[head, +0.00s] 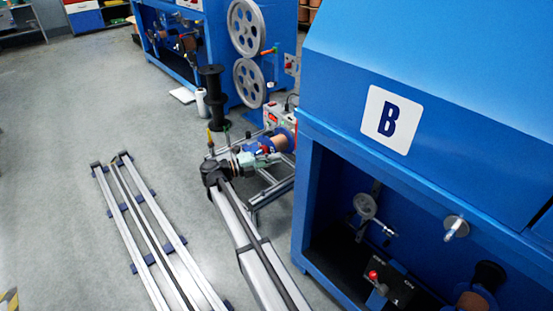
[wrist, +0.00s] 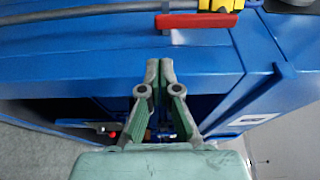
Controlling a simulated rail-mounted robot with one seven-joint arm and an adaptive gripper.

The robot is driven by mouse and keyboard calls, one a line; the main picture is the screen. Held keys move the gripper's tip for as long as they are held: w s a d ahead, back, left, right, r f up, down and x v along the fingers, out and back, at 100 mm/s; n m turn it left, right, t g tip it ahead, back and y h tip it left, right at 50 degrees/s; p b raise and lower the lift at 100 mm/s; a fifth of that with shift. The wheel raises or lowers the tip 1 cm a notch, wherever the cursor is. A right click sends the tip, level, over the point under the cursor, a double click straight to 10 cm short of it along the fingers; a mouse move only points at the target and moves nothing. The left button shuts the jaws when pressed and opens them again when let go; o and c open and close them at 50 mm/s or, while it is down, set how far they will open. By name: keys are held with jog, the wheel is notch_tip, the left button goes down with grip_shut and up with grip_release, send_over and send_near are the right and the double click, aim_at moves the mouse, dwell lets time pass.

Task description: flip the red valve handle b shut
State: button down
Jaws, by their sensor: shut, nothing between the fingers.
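In the wrist view, a red valve handle (wrist: 190,21) lies left to right near the top edge, just below a yellow valve body (wrist: 218,5) that the frame cuts off. My gripper (wrist: 160,66) is green and grey. Its two fingers are together and empty, pointing up the picture toward the handle. A strip of blue surface shows between the fingertips and the handle, and they look apart. No marking on the handle can be read. In the head view I cannot pick out this handle or my gripper with certainty.
A grey pipe (wrist: 95,9) runs to the valve over a blue cabinet (wrist: 80,52) with a dark opening. In the head view, a large blue machine marked B (head: 390,119) fills the right side. Rails (head: 150,225) lie on the grey floor, with open floor (head: 60,120) at left.

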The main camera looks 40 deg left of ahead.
jog(key=b+x, duration=0.1)
jog(key=x, duration=0.7)
jog(key=shift+w+a+f, duration=0.1)
jog(key=shift+w, duration=0.15)
